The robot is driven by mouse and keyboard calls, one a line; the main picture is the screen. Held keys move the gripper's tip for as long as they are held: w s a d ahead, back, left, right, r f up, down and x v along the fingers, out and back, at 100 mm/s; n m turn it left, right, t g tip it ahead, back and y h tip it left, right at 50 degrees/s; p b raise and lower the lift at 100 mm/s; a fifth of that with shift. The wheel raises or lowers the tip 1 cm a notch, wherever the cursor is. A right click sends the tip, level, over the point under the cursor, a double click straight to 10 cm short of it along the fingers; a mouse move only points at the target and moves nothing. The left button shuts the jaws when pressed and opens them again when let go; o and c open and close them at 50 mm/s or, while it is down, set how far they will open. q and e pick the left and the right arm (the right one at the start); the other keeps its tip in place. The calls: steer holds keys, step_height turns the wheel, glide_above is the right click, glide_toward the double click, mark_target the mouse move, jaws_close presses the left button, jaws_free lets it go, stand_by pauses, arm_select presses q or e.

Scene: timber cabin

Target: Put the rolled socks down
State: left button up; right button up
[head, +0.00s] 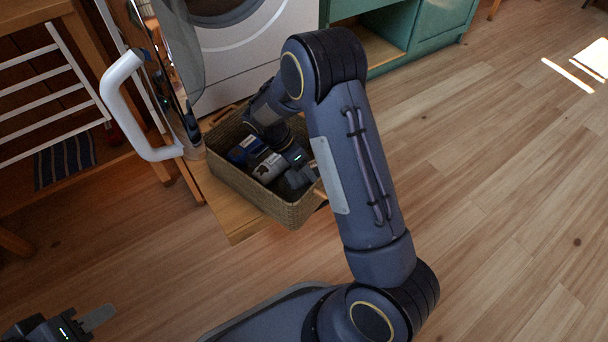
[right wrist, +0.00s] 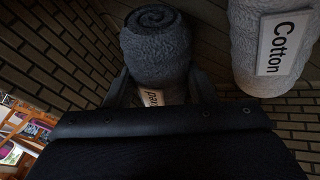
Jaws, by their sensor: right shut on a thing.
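The rolled socks (right wrist: 155,50), a grey fluffy roll with a spiral end and a partly hidden label, sit between the fingers of my right gripper (right wrist: 162,92) in the right wrist view. My right gripper (head: 302,174) is shut on them, down inside a woven basket (head: 232,178) in the head view. There the arm and gripper hide much of the held roll. I cannot tell whether it touches the basket's bottom. My left gripper (head: 82,326) is partly in view at the bottom left, far from the basket; its opening is unclear.
A pale roll labelled "Cotton" (right wrist: 272,45) stands beside the held roll. A blue item (head: 244,150) lies in the basket. The basket rests on a wooden surface (head: 222,212) before a white washing machine (head: 250,50). A white drying rack (head: 60,90) stands left; floor at right is clear.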

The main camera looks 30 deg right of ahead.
arm_select(q)
steer(key=shift+f, duration=0.45)
arm_select(e)
steer(key=shift+f, duration=0.95)
steer(key=shift+f, duration=0.1)
steer(key=shift+f+b, duration=0.15)
steer(key=shift+b, duration=0.15)
steer(key=o, duration=1)
arm_select(q)
steer(key=shift+f, duration=0.1)
